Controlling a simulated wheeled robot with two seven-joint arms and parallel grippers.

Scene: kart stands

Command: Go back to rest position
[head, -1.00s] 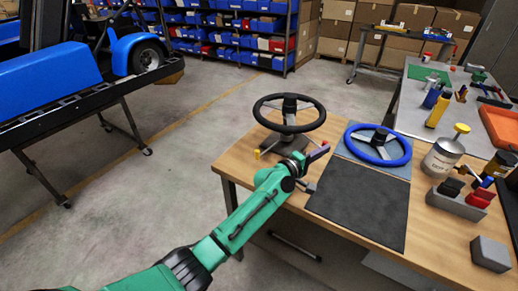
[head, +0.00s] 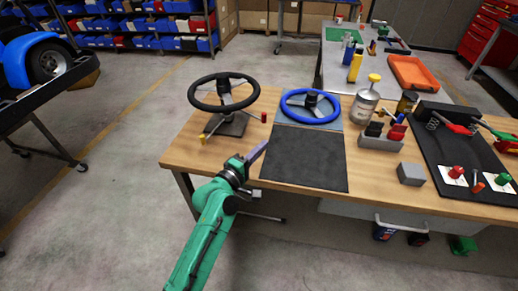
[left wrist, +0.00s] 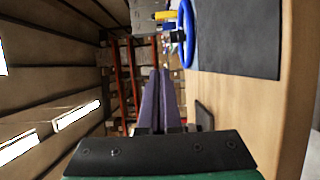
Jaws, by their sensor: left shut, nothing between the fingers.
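My left gripper (head: 256,153) is at the end of the green arm, by the front left part of the wooden table (head: 190,147). Its two purple fingers (left wrist: 159,100) are together in the left wrist view, with nothing between them. It is in front of the black steering wheel (head: 224,106), which stands on a dark stand (head: 226,126), and left of the dark mat (head: 305,158). The blue steering wheel (head: 310,120) lies behind that mat, and its rim also shows in the left wrist view (left wrist: 189,35). My right gripper is not in view.
A yellow-topped can (head: 364,106), a grey block (head: 411,174) and a tool mat (head: 440,160) are to the right on the table. The floor (head: 90,200) left of the table is clear.

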